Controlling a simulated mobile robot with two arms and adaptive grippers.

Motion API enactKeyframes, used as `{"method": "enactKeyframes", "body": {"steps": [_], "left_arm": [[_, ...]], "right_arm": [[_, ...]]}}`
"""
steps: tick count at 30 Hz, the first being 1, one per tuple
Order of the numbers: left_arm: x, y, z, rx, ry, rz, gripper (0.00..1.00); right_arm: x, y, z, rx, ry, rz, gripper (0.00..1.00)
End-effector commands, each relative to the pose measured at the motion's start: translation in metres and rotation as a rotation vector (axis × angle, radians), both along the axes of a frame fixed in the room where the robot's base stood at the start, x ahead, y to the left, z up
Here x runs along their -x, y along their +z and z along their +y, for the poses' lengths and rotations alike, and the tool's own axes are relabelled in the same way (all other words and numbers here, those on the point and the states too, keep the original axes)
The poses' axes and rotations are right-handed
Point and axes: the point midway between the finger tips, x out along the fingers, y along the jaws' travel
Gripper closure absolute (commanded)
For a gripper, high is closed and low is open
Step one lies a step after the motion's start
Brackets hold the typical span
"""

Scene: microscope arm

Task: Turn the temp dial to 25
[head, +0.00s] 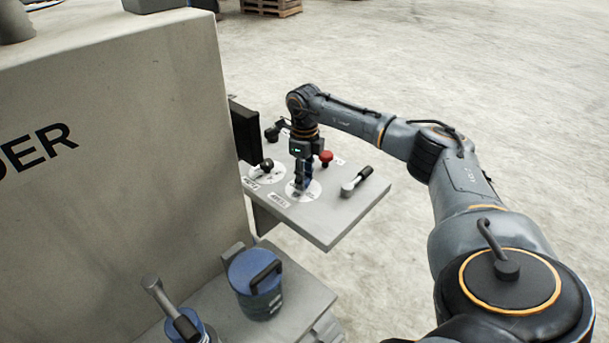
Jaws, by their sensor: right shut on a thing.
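A grey control panel (325,226) juts out from the side of a large machine. My right gripper (302,188) points straight down over a round white dial plate (316,188) in the middle of the panel. Its jaws are shut on the dial's knob, which the fingers hide. The dial's numbers and pointer cannot be read. A second white dial plate (275,176) with a black-knobbed handle (265,165) sits to the left; its label is too small to read. My left gripper is not in view.
A red button (326,157) stands just behind my right gripper. A lever with a black grip (357,181) is to its right. A dark screen (246,132) borders the panel's left. A blue lidded canister (256,284) stands on a lower ledge.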

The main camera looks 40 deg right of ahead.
Motion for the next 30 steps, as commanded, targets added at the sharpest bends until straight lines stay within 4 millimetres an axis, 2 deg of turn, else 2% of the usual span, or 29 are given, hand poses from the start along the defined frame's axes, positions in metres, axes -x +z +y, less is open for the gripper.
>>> {"method": "enactKeyframes", "body": {"steps": [3,4,7,16,19,23,30], "left_arm": [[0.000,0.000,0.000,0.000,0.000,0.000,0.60],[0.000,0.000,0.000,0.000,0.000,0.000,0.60],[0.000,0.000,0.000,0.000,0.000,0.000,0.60],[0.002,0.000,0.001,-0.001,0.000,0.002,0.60],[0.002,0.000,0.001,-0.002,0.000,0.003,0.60],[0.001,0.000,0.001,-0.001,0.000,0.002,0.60],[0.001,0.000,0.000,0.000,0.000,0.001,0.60]], "right_arm": [[0.000,0.000,0.000,0.000,-0.001,0.000,0.99],[0.000,0.000,0.000,0.000,-0.001,0.000,0.65],[0.000,0.000,0.000,0.000,-0.001,0.000,0.45],[0.000,0.001,0.000,0.000,-0.001,0.000,0.45],[-0.001,0.007,0.000,-0.001,-0.001,-0.002,0.45],[-0.001,0.026,0.000,0.000,-0.001,-0.004,0.45],[-0.001,0.078,0.000,-0.001,-0.001,-0.005,0.45]]}}
